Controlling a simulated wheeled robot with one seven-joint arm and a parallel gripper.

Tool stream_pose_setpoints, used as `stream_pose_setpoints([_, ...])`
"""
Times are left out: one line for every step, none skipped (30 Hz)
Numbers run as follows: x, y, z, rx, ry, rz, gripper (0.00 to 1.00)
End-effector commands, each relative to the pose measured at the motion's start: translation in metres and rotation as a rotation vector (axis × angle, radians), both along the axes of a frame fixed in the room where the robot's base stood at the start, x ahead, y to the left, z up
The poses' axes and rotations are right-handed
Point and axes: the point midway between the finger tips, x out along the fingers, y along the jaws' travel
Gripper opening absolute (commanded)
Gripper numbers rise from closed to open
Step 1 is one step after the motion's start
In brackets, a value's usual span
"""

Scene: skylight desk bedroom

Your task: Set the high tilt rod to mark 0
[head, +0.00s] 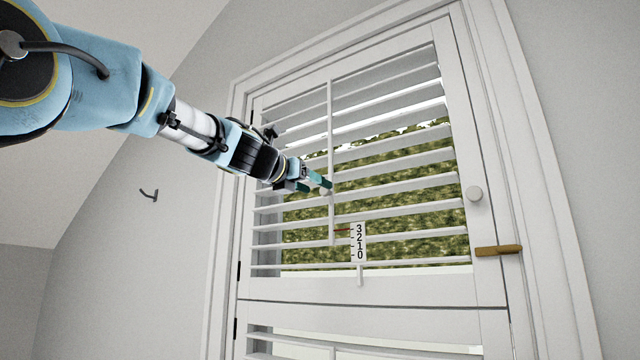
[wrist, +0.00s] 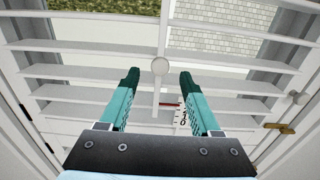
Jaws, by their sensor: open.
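The high tilt rod (head: 330,120) is a thin white upright bar on the front of the upper shutter louvers; it also shows in the wrist view (wrist: 163,30). A round white knob (wrist: 160,66) sits on it. A white scale plate (head: 358,243) reads 3, 2, 1, 0 from top to bottom. A red pointer (head: 342,230) is level with about mark 3. My gripper (head: 318,184) is open at the knob, partly covering it in the head view. In the wrist view, the open fingertips (wrist: 159,79) lie either side of the knob, apart from it.
The louvers (head: 400,160) are tilted open, with greenery behind. A white knob (head: 474,193) and a brass-coloured latch handle (head: 498,250) are on the right frame. A lower shutter panel (head: 370,318) is below. A dark hook (head: 149,195) is on the left wall.

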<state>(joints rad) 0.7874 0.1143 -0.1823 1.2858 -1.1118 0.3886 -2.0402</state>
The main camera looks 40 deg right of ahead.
Motion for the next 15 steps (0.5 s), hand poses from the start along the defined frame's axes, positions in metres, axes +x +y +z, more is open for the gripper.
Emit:
stream_pose_setpoints([0.002, -0.01, 0.002, 0.001, 0.002, -0.002, 0.64])
stream_pose_setpoints([0.003, -0.014, 0.002, 0.001, 0.001, -0.001, 0.64])
stream_pose_setpoints([0.005, -0.019, 0.002, 0.001, 0.001, -0.001, 0.64])
stream_pose_setpoints([0.006, -0.022, 0.002, 0.001, 0.001, -0.001, 0.64])
stream_pose_setpoints([0.007, -0.025, 0.002, 0.001, 0.001, -0.001, 0.64])
stream_pose_setpoints([0.007, -0.029, 0.002, 0.001, 0.001, -0.001, 0.64])
stream_pose_setpoints([0.008, -0.031, 0.001, 0.001, 0.0, -0.001, 0.64])
stream_pose_setpoints([0.009, -0.033, 0.001, 0.001, 0.0, 0.0, 0.64])
stream_pose_setpoints([0.009, -0.034, 0.001, 0.0, 0.0, 0.0, 0.64])
stream_pose_setpoints([0.009, -0.035, 0.001, 0.0, -0.001, 0.001, 0.64])
stream_pose_setpoints([0.01, -0.036, 0.0, 0.0, -0.001, 0.001, 0.64])
stream_pose_setpoints([0.01, -0.036, 0.0, 0.0, -0.001, 0.001, 0.64])
stream_pose_setpoints([0.01, -0.036, 0.0, 0.0, -0.001, 0.001, 0.64])
stream_pose_setpoints([0.01, -0.036, 0.0, 0.0, -0.001, 0.001, 0.64])
stream_pose_setpoints([0.01, -0.036, 0.0, 0.0, -0.001, 0.001, 0.64])
